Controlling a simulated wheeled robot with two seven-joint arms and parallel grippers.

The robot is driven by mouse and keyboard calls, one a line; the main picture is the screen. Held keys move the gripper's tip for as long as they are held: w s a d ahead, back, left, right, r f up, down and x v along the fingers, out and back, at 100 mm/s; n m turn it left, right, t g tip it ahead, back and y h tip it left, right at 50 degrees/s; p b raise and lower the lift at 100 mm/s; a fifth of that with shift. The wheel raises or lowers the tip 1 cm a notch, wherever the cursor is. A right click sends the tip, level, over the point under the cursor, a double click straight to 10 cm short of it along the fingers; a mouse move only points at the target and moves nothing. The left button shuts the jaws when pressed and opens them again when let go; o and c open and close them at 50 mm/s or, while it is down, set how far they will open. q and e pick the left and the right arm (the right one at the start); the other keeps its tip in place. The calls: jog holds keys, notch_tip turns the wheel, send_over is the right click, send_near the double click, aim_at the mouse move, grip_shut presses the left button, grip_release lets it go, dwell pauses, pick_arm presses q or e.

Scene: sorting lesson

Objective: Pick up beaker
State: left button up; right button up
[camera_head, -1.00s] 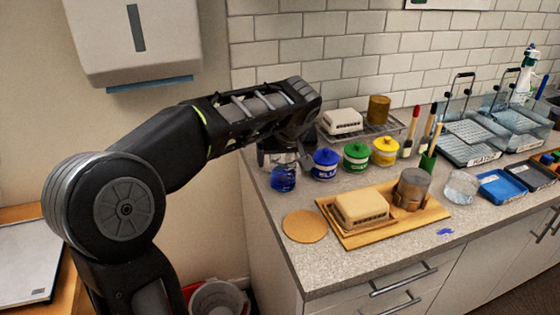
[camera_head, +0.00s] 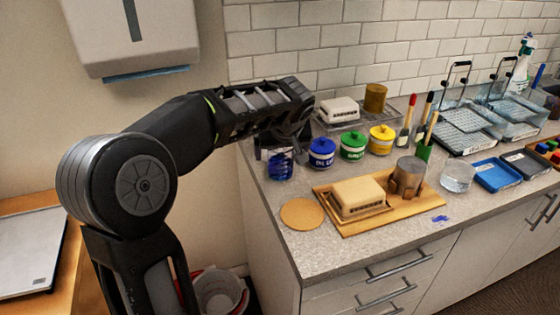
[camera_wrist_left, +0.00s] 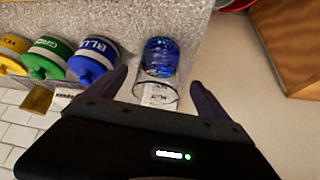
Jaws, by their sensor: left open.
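A clear glass beaker (camera_head: 280,168) with blue contents stands on the counter's left end. In the left wrist view the beaker (camera_wrist_left: 158,60) lies between the two fingers, with its rim toward the palm. My left gripper (camera_head: 274,150) is open around the upper part of the beaker; it also shows in the wrist view (camera_wrist_left: 160,82), with a gap visible on each side of the glass. The gripper partly hides the beaker's top in the head view. My right gripper is not in view.
Blue (camera_head: 321,155), green (camera_head: 353,147) and yellow (camera_head: 382,141) lidded jars stand close to the right of the beaker. A wooden board (camera_head: 345,228) and a round cork mat (camera_head: 302,214) lie in front. A clear container (camera_head: 457,178) stands further right. The counter's left edge is close.

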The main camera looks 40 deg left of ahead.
pick_arm(q)
jog(key=x, duration=0.4)
jog(key=shift+w+a+f+p, duration=0.15)
jog(key=shift+f+p, duration=0.05)
jog(key=shift+p, duration=0.2)
jog(key=shift+c, duration=0.5)
jog(key=c, duration=1.6)
jog(key=shift+r, duration=0.25)
jog(key=shift+r+b, duration=0.3)
jog(key=shift+r, duration=1.3)
jog(key=s+d+b, duration=0.3)
jog(key=s+d, duration=0.7)
jog(key=shift+s+d+f+b, duration=0.15)
jog(key=shift+s+b, duration=0.1)
jog(key=shift+b, duration=0.15)
jog(key=shift+s+d+b, duration=0.3)
jog(key=shift+s+d, duration=0.85)
jog(key=shift+s, duration=0.05)
